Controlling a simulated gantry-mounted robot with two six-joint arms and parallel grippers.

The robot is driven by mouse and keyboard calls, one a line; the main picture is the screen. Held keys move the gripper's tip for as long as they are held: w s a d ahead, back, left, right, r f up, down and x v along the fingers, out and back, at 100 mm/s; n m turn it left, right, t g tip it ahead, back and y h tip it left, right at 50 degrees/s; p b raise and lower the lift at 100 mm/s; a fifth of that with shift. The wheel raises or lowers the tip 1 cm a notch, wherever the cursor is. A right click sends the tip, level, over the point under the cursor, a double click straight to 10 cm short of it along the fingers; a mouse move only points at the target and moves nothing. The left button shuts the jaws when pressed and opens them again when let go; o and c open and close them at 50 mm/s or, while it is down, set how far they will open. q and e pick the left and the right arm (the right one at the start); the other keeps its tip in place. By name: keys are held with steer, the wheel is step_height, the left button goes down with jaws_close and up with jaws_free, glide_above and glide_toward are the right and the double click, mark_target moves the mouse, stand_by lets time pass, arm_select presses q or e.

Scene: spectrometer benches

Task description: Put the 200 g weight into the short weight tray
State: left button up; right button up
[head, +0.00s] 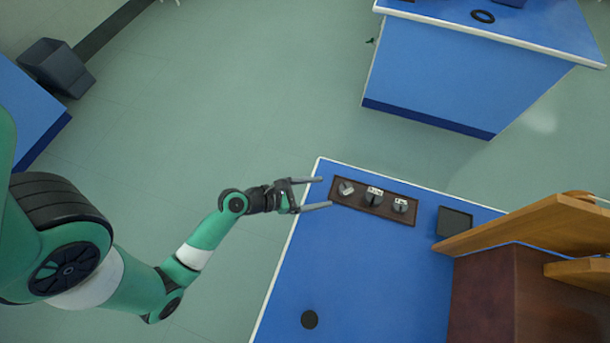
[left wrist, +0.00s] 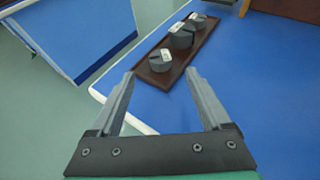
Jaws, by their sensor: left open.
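Three grey weights stand in a row on a long dark brown tray (head: 387,213) on the blue bench: a left one (head: 346,188), a middle, larger-looking one (head: 374,197) and a right one (head: 400,206). Their white labels are too small to read. A small square black tray (head: 454,222) lies to the right and looks empty; I cannot tell which tray is the short one. My left gripper (head: 326,192) is open and empty, its fingertips just left of the brown tray. In the left wrist view, the nearest weight (left wrist: 159,62) shows beyond and between the fingertips (left wrist: 160,74). My right gripper is not in view.
A wooden structure (head: 530,235) rises at the bench's right side, close to the black tray. The middle of the bench is clear. Another blue bench (head: 470,80) stands behind, across open floor.

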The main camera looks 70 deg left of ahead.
arm_select(q)
steer(key=p+v, duration=0.1)
steer(key=v, duration=0.2)
steer(key=shift+s+r, duration=0.1)
steer(key=shift+r, duration=0.1)
steer(key=shift+s, duration=0.45)
